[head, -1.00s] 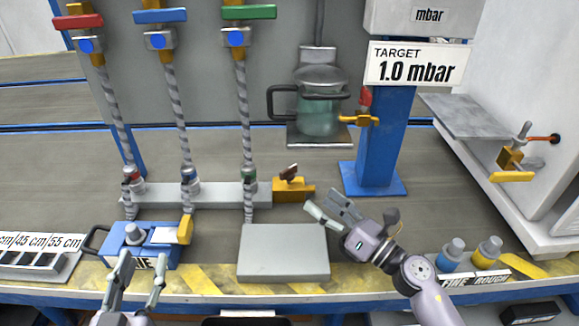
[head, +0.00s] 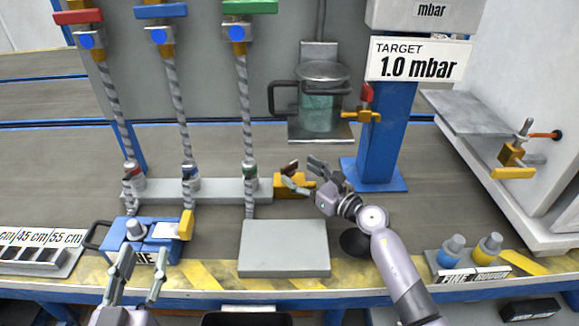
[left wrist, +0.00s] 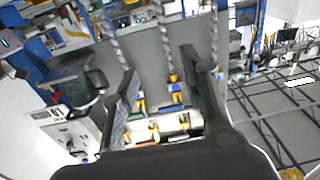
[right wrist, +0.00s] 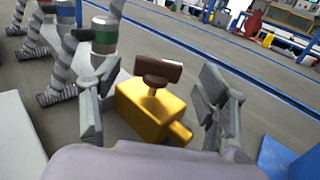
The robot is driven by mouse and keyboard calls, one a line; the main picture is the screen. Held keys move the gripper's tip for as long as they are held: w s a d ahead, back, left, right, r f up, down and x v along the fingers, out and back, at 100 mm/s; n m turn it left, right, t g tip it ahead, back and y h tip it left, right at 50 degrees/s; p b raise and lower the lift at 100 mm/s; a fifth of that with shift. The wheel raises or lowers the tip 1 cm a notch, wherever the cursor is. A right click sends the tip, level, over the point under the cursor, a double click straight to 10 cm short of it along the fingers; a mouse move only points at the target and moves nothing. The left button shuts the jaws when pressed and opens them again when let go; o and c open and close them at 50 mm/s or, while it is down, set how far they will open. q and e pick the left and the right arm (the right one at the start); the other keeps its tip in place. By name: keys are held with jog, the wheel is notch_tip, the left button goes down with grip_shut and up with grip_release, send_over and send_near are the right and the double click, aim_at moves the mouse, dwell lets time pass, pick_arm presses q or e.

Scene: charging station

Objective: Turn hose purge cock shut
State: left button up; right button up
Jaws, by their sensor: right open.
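The hose purge cock is a brass block (head: 291,186) with a dark brown handle (head: 290,168) on top, at the right end of the grey manifold bar (head: 220,189). In the right wrist view the brass block (right wrist: 150,108) and its brown handle (right wrist: 152,68) lie between my open fingers. The handle lies crosswise between the fingers there. My right gripper (head: 301,174) is open right at the cock, one finger to each side; contact cannot be told. It also shows in the right wrist view (right wrist: 155,100). My left gripper (head: 141,270) is open and empty at the front left edge.
Three striped hoses rise from the bar, left of the cock. A grey block (head: 284,248) stands in front of it. A blue pump box (head: 145,240) stands front left. A blue post (head: 383,150) stands right behind my right gripper. A glass jar (head: 320,105) hangs behind.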

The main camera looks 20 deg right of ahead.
aim_at(291, 166)
jog(key=x, duration=0.4)
jog(key=shift+b, duration=0.3)
pick_arm(q)
jog(key=shift+s+d+r+t+h, duration=0.1)
jog(key=shift+r+t+h, duration=0.1)
jog(key=shift+r+t, duration=0.65)
jog(key=shift+s+d+r+t+h, duration=0.15)
jog(key=shift+r+t, duration=0.3)
jog(key=shift+r, duration=0.7)
pick_arm(e)
jog(key=shift+w+a, duration=0.15)
jog(key=shift+w, duration=0.15)
jog(key=shift+c, duration=0.5)
jog(key=c, duration=1.1)
